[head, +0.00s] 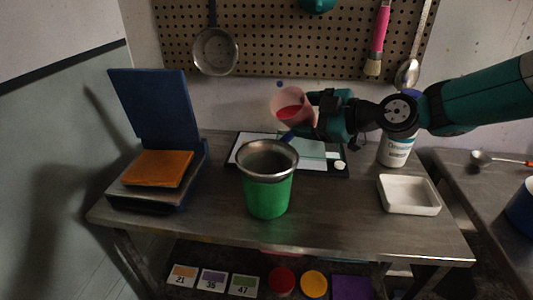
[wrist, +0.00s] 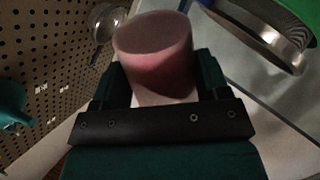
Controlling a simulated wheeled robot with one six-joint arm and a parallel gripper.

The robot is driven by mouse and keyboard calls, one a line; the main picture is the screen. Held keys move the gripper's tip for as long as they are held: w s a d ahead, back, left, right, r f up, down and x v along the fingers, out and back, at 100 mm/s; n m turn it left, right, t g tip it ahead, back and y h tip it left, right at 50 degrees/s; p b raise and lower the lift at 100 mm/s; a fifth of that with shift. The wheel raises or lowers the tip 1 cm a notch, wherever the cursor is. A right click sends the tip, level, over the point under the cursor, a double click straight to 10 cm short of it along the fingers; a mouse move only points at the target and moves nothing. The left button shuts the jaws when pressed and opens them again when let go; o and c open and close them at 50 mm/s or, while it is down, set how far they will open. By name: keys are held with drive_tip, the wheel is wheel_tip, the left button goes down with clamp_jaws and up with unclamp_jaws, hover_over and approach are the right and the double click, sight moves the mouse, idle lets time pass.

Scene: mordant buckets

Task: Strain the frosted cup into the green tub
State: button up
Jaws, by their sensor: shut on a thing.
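The frosted cup (head: 289,104) holds red liquid and is tilted, its mouth leaning left, in the head view. My gripper (head: 312,112) is shut on it and holds it in the air, above and slightly behind the green tub. The cup also fills the middle of the wrist view (wrist: 153,50), with red showing through its wall. The green tub (head: 267,197) stands upright on the table with a metal strainer (head: 267,174) seated in its top. The strainer's rim also shows at the upper right of the wrist view (wrist: 262,35). The inside of the tub is hidden.
A blue press-like stand (head: 155,105) with an orange block (head: 157,168) is at the left. A white tray (head: 408,194) and a labelled white bottle (head: 396,150) are at the right. A dark-framed board (head: 240,156) lies behind the tub. A pegboard (head: 290,40) hangs behind.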

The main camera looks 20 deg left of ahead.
drive_tip(key=shift+s+f+n+t+h+p, duration=0.1)
drive_tip(key=shift+f+n+t+h+p, duration=0.25)
drive_tip(key=shift+n+p, duration=0.4)
drive_tip(key=shift+s+f+n+t+h+p, duration=0.1)
drive_tip(key=shift+f+n+t+h+p, duration=0.2)
drive_tip(key=shift+n+p, duration=0.45)
idle(3.2)
drive_tip(key=shift+s+a+r+n+t+h+p, duration=0.15)
drive_tip(key=shift+r+n+t+h+p, duration=0.4)
drive_tip(key=shift+p, duration=0.7)
idle(1.4)
drive_tip(key=shift+s+a, duration=0.1)
idle(0.5)
